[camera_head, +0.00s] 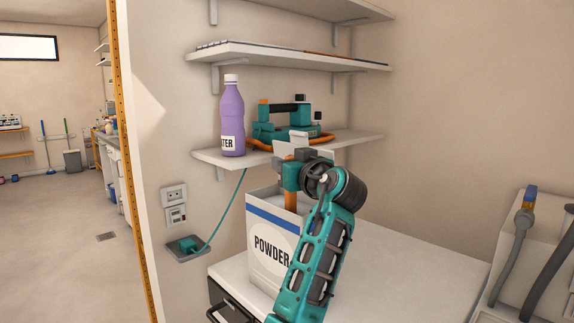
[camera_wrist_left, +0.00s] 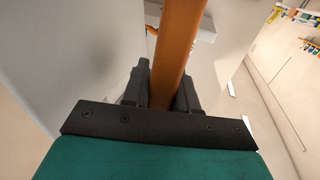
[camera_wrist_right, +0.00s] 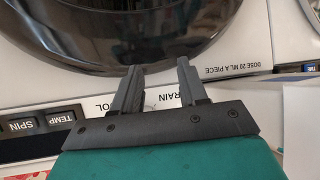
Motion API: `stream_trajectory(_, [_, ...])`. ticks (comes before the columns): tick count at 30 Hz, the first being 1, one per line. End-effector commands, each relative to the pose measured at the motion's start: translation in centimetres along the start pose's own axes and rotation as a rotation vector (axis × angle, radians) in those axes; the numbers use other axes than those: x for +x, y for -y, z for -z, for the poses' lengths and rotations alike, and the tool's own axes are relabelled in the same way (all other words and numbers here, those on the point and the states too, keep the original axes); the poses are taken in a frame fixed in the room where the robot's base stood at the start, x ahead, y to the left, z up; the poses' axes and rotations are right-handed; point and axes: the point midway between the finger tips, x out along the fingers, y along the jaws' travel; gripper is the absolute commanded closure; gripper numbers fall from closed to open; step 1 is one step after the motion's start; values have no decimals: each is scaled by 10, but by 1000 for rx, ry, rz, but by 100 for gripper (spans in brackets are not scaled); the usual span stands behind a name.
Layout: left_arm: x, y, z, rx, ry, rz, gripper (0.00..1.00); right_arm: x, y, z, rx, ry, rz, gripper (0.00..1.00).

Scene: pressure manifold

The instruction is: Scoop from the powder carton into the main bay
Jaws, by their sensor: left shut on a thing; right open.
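The powder carton (camera_head: 270,255), white with a blue band and the word POWDER, stands open on the white counter in the head view. My left gripper (camera_head: 291,190) is over its opening, shut on an orange handle (camera_head: 291,202). The handle also shows between the fingers in the left wrist view (camera_wrist_left: 178,45). Its lower end drops behind the carton's front wall, so any scoop bowl is hidden. My right gripper (camera_wrist_right: 155,85) is open and empty in the right wrist view, by a panel (camera_wrist_right: 70,128) marked TEMP and SPIN. I cannot identify the main bay.
A shelf (camera_head: 355,138) behind the carton holds a purple bottle (camera_head: 232,120) and a teal device (camera_head: 268,130). A grey unit with hoses (camera_head: 510,260) stands at right. A dark round door (camera_wrist_right: 120,30) is close to my right gripper. The counter right of my left arm is clear.

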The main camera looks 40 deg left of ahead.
Motion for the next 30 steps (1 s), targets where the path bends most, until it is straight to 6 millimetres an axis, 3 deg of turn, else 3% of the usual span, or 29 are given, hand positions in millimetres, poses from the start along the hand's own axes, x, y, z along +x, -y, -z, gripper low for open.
stream_trajectory(30, [0, 0, 56, -1, 0, 0, 100, -21, -3, 28, -1, 2, -5, 57])
